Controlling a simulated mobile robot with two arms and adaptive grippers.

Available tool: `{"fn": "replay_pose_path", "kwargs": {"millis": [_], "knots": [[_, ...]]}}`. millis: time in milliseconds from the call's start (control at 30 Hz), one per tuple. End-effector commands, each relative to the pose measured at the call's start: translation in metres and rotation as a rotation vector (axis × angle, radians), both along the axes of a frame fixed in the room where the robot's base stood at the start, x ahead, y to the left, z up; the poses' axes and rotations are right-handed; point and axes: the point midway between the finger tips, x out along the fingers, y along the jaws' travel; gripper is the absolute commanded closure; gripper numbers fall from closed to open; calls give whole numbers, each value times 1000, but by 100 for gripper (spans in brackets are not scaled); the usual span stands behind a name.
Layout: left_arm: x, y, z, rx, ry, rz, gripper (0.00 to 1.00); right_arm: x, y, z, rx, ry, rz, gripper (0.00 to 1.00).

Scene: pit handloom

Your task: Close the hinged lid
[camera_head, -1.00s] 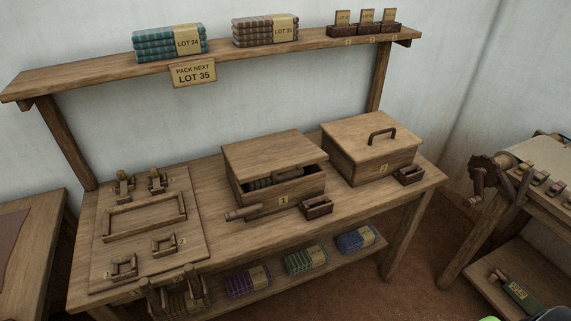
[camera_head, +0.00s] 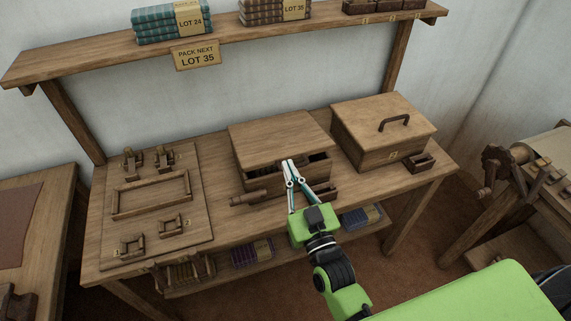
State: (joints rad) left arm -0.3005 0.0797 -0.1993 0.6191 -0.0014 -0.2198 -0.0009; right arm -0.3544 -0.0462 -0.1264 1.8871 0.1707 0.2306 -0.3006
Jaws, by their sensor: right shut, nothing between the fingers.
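The left wooden box (camera_head: 262,180) stands on the workbench with its hinged lid (camera_head: 280,138) slightly raised. A dark gap shows under the lid's front edge, to the right of my gripper. My right gripper (camera_head: 287,165) is shut and empty, its fingertips at the front of this box near the lid's front edge. I cannot tell whether they touch it. The gripper and wrist hide part of the box front and the small holder before it. The right wooden box (camera_head: 365,153) has its lid down, with a dark handle (camera_head: 394,122) on top. My left gripper is out of view.
A board with a frame and wooden clips (camera_head: 150,207) lies at the bench's left. A wooden peg (camera_head: 240,198) projects before the left box. A small holder (camera_head: 420,163) stands before the right box. The upper shelf (camera_head: 130,51) carries folded cloth stacks; cloths also lie below.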

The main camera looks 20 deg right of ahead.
Motion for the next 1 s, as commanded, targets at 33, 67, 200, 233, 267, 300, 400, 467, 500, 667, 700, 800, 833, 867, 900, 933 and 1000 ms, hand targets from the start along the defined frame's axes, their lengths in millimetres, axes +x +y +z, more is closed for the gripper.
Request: {"fn": "replay_pose_path", "kwargs": {"millis": [33,67,200,233,267,300,400,467,500,667,700,800,833,867,900,933,1000], "knots": [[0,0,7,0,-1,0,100,13,1,7,0,-3,0,100],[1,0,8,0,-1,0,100,19,1,8,0,-2,0,100],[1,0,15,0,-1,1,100,47,3,12,-1,-1,1,100],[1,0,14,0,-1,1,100,44,2,0,-3,8,2,100],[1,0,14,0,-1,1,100,42,2,-6,-3,8,2,100],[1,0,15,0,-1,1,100,41,1,-12,-3,7,1,100],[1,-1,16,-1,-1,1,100,39,1,-23,-3,5,1,100],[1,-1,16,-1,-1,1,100,39,0,-27,-1,3,1,100],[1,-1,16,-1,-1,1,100,38,0,-29,-1,4,1,100],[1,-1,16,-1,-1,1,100,37,0,-32,-1,2,1,100],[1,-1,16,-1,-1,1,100,37,0,-32,-1,2,1,100],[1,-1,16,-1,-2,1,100,37,0,-32,-1,2,1,100],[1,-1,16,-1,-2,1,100,37,0,-32,-1,2,1,100],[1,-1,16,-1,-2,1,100,37,0,-32,-1,2,1,100],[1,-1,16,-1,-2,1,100,37,0,-32,-1,2,1,100],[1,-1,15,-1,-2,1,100,37,0,-33,-1,1,1,100],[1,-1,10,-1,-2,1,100,37,0,-37,-1,-4,1,100]]}}
